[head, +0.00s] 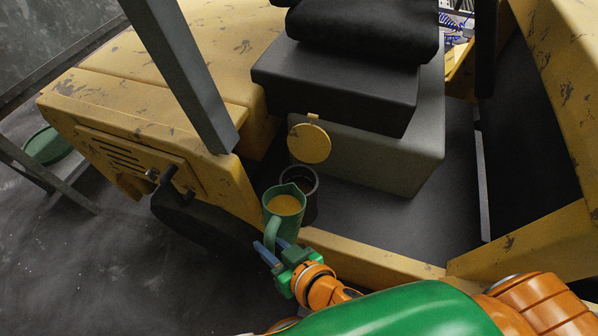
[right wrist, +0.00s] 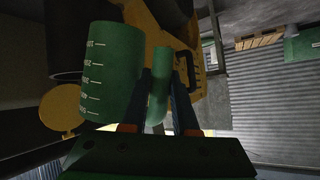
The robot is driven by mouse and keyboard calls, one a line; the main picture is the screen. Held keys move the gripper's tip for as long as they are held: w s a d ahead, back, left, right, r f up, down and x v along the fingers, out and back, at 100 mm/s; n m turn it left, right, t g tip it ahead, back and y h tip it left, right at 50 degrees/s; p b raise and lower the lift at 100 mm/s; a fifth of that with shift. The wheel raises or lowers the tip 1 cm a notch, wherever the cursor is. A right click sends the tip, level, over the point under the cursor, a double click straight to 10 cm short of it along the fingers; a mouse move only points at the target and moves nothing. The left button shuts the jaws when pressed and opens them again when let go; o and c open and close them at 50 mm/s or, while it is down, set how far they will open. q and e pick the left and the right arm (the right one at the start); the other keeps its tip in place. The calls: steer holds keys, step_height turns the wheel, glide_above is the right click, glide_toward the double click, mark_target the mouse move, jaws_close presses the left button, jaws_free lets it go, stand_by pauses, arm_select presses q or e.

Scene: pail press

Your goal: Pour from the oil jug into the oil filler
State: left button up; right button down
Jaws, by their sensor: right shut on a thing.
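The green oil jug (head: 279,224) holds yellow oil and looks about upright. In the right wrist view the jug (right wrist: 112,72) shows white level marks. My right gripper (head: 268,249) is shut on its handle, which stands between the blue fingers in the right wrist view (right wrist: 160,88). The oil filler (head: 312,200) is a dark, round, open neck just behind and right of the jug; the jug hides part of it. Whether they touch I cannot tell. A round yellow cap (head: 309,144) stands open above the filler. My left gripper is not in view.
The filler is on a worn yellow vehicle (head: 150,75) beside a grey box (head: 400,155) under a black seat (head: 340,80). A grey post (head: 185,75) rises at the left. A stand with a green round thing (head: 50,146) is at far left.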

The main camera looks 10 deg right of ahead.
mark_target(273, 224)
steer(key=shift+w+r+p, duration=0.15)
steer(key=shift+r+p, duration=0.25)
steer(key=shift+r, duration=0.35)
steer(key=shift+m+g+y, duration=0.3)
steer(key=shift+m+g, duration=0.3)
steer(key=shift+g, duration=0.2)
steer(key=w+r+p, duration=0.1)
steer(key=p, duration=0.1)
steer(key=w+d+r+p, duration=0.1)
steer(key=r, duration=0.1)
steer(key=shift+d+r+p, duration=0.15)
steer(key=shift+p, duration=0.2)
steer(key=shift+f, duration=0.2)
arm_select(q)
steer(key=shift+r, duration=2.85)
arm_select(e)
steer(key=shift+w+d+r, duration=0.1)
steer(key=shift+r, duration=0.35)
arm_select(q)
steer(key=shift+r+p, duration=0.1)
steer(key=shift+p, duration=0.2)
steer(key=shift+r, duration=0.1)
arm_select(e)
steer(key=shift+w+d+r+g, duration=0.1)
steer(key=shift+w+r+g, duration=0.05)
steer(key=shift+r+g, duration=0.15)
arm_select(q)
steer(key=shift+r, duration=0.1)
